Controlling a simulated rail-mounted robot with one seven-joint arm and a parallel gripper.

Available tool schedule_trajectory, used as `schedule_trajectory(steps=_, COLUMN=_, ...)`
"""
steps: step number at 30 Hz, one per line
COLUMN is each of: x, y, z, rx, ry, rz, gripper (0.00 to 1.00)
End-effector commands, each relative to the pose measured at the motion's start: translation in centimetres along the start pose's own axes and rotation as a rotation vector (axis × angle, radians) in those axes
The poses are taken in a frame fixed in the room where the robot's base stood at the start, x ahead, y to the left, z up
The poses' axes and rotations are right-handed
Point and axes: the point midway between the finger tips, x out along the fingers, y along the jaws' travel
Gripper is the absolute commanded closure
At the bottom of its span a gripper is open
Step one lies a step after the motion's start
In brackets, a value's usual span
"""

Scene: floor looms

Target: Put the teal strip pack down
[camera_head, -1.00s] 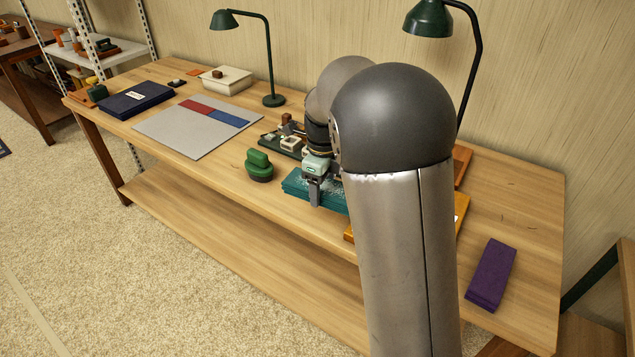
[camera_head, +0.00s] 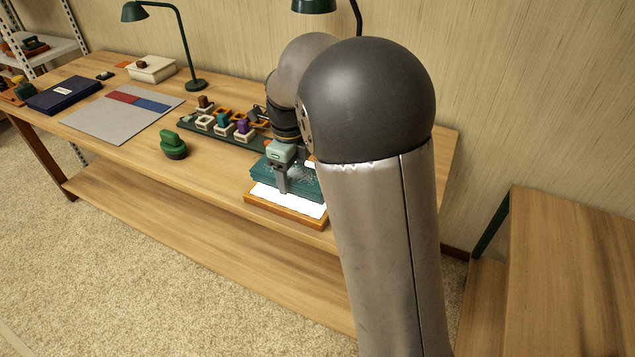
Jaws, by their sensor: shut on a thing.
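The teal strip pack (camera_head: 262,174) is a flat teal slab with pale speckles on top. My gripper (camera_head: 282,187) is shut on it from above. The pack is over the back part of a white panel in an orange wooden frame (camera_head: 285,219) near the table's front edge. I cannot tell whether the pack touches the panel. My arm hides the right end of the pack and the frame's right side.
A dark green tray of small coloured blocks (camera_head: 228,133) lies behind and left of the pack. A green handled object (camera_head: 174,146) stands left. A grey board (camera_head: 95,120), navy box (camera_head: 62,95), cream box (camera_head: 152,69) and green lamp (camera_head: 195,84) are farther left.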

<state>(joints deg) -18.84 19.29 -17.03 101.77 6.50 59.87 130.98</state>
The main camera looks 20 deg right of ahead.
Motion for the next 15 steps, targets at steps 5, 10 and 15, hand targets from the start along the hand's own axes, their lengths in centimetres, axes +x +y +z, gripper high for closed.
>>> schedule_trajectory(steps=5, x=1.9, y=-3.9, z=1.4, rx=0.004, ry=0.004, rz=0.001, gripper=0.63)
schedule_trajectory(steps=10, x=3.7, y=-7.8, z=3.0, rx=0.004, ry=0.003, rz=0.001, gripper=0.63)
schedule_trajectory(steps=15, x=7.0, y=-10.1, z=4.1, rx=0.001, ry=0.002, rz=0.002, gripper=0.63)
